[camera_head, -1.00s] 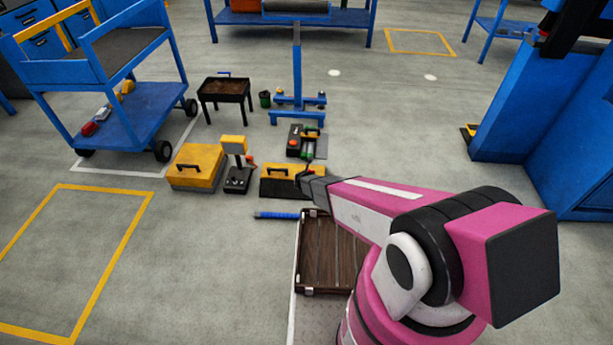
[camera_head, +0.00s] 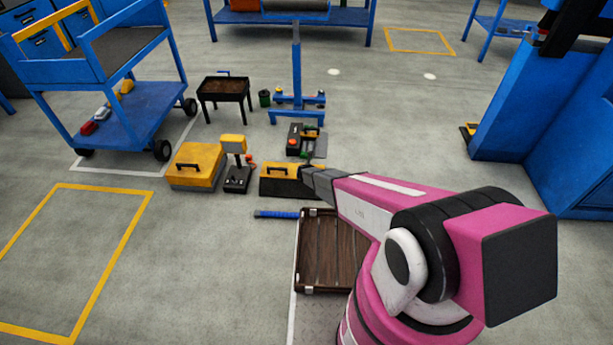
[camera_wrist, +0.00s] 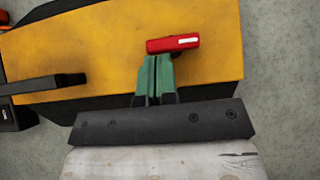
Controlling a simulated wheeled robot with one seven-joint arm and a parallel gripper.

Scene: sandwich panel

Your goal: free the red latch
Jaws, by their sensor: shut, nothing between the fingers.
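The red latch (camera_wrist: 172,43) is a short red bar with a pale stripe, lying on the yellow top of a box (camera_wrist: 110,50) in the wrist view. The same yellow and black box (camera_head: 285,181) stands on the floor in the head view, where I cannot make out the latch. My gripper (camera_wrist: 153,60) has its green fingers shut together and empty. Their tips are right at the lower side of the latch, near its left end. I cannot tell whether they touch it. In the head view my gripper covers the right end of the box.
A black handle (camera_wrist: 45,85) rises from the box on the left. A yellow case (camera_head: 196,165) and a small stand (camera_head: 237,178) are left of the box. A black unit with a green part (camera_head: 306,141) is behind it. A brown slatted tray (camera_head: 325,260) lies in front.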

